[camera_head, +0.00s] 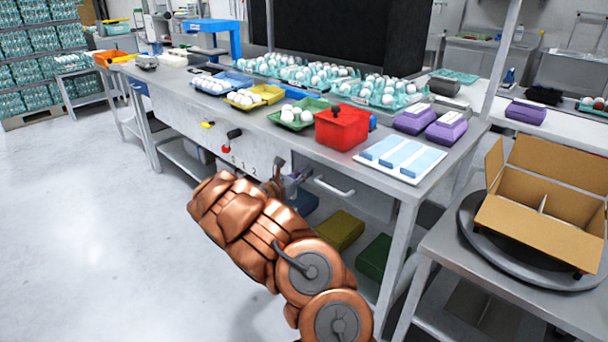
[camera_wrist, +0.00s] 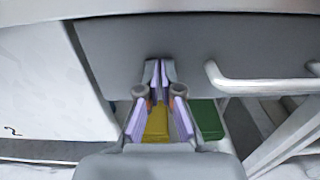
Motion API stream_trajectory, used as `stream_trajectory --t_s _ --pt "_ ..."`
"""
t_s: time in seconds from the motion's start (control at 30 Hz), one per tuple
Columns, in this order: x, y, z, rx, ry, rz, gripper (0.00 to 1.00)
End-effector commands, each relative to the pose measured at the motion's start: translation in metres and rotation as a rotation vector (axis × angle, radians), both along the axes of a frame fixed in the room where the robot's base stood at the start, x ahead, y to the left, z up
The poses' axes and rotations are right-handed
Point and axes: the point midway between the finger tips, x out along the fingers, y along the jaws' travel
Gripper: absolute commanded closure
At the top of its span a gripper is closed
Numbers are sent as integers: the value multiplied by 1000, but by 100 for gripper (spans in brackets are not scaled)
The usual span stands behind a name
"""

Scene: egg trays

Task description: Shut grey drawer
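The grey drawer (camera_head: 359,199) sits under the right part of the long metal table, with a pale bar handle (camera_head: 333,188) on its front. In the wrist view the grey drawer front (camera_wrist: 215,45) fills the upper middle, and its handle (camera_wrist: 262,86) is at the right. My gripper (camera_head: 283,172) is in front of the drawer's left part, left of the handle. In the wrist view my gripper's fingertips (camera_wrist: 160,68) point at the plain front, close together with nothing seen between them. I cannot tell whether they touch it. How far out the drawer stands is unclear.
A red box (camera_head: 342,128), egg trays and purple cartons (camera_head: 447,129) stand on the table (camera_head: 300,150). Yellow (camera_head: 339,230) and green (camera_head: 373,256) boxes lie beneath. A cardboard box (camera_head: 540,222) stands at right. The floor at left is clear.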

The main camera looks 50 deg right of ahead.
Motion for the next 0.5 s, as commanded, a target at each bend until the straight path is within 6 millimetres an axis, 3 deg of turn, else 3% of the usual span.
stream_trajectory --t_s 0.17,0.5 --pt "0 19 5 -5 -2 -1 100" --pt "3 83 1 -3 2 6 100"
